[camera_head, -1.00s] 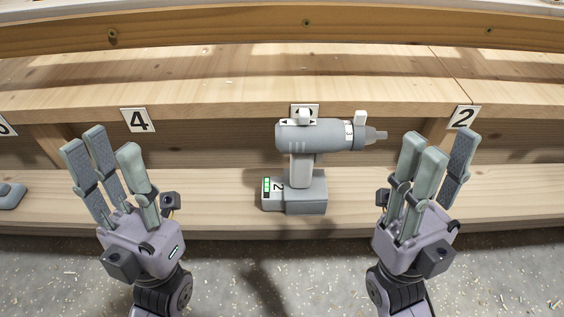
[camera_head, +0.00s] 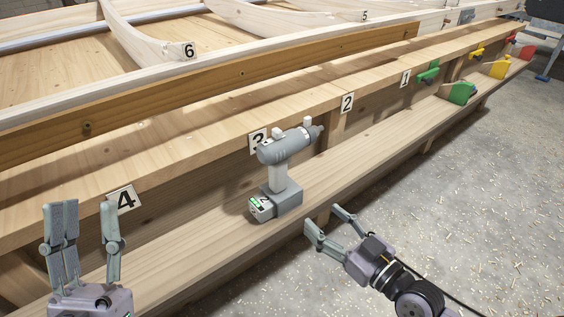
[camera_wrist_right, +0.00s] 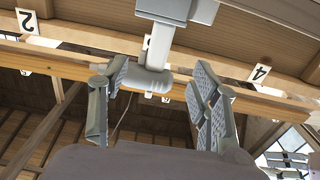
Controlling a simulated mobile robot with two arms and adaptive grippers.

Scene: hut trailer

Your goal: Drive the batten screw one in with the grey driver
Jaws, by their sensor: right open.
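The grey driver (camera_head: 278,175) stands upright on its battery on the lower wooden shelf, by label 3, its nose pointing right. In the right wrist view the driver (camera_wrist_right: 157,50) appears upside down beyond the fingers. Screw heads show on the brown batten, one at the left (camera_head: 87,128) and one further along (camera_head: 242,73); I cannot tell which is screw one. My right gripper (camera_head: 326,222) is open, to the right of and below the driver, fingers pointing at the shelf edge, apart from it. My left gripper (camera_head: 86,205) is open and empty at the lower left.
Labels 4 (camera_head: 122,200), 2 (camera_head: 347,103) and 1 (camera_head: 405,78) mark the ledge. Green (camera_head: 462,93) and yellow (camera_head: 500,68) items stand further right on the shelf.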

